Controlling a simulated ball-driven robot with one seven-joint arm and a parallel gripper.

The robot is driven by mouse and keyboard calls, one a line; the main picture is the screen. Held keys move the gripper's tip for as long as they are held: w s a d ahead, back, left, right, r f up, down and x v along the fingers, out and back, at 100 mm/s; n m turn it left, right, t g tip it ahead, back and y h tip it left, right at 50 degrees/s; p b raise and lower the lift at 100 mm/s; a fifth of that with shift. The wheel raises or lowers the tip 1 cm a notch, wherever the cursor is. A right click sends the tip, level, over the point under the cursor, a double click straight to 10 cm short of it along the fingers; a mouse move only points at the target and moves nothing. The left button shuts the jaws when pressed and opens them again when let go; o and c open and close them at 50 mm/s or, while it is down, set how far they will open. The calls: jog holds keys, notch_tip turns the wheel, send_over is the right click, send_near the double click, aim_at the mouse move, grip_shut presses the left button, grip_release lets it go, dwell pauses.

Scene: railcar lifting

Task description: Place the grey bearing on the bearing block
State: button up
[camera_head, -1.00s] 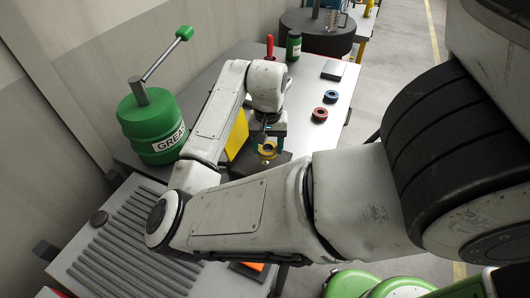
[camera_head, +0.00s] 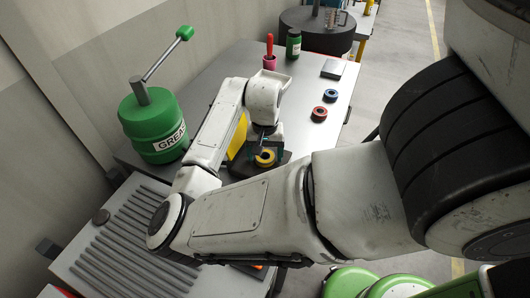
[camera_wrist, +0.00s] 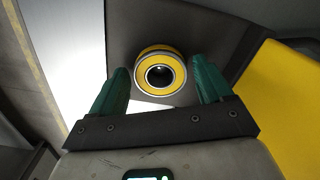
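My gripper (camera_head: 266,148) has teal fingers and is over a dark block (camera_head: 240,170) on the grey table. In the wrist view its fingers (camera_wrist: 161,76) are spread, with a gap on each side of a yellow ring-shaped bearing (camera_wrist: 141,75). This bearing has a pale inner ring and a dark hole. It also shows in the head view (camera_head: 264,159), low by the fingers on the dark block. Nothing is gripped.
A blue ring (camera_head: 331,95) and a red ring (camera_head: 319,114) lie on the table's right side. A green grease drum (camera_head: 152,125) stands at left.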

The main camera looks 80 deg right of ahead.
aim_at(265, 156)
jog(key=shift+o, duration=0.3)
notch_tip(265, 156, up, 12)
jog(key=b, duration=0.1)
jog(key=shift+r, duration=0.2)
dwell(0.4)
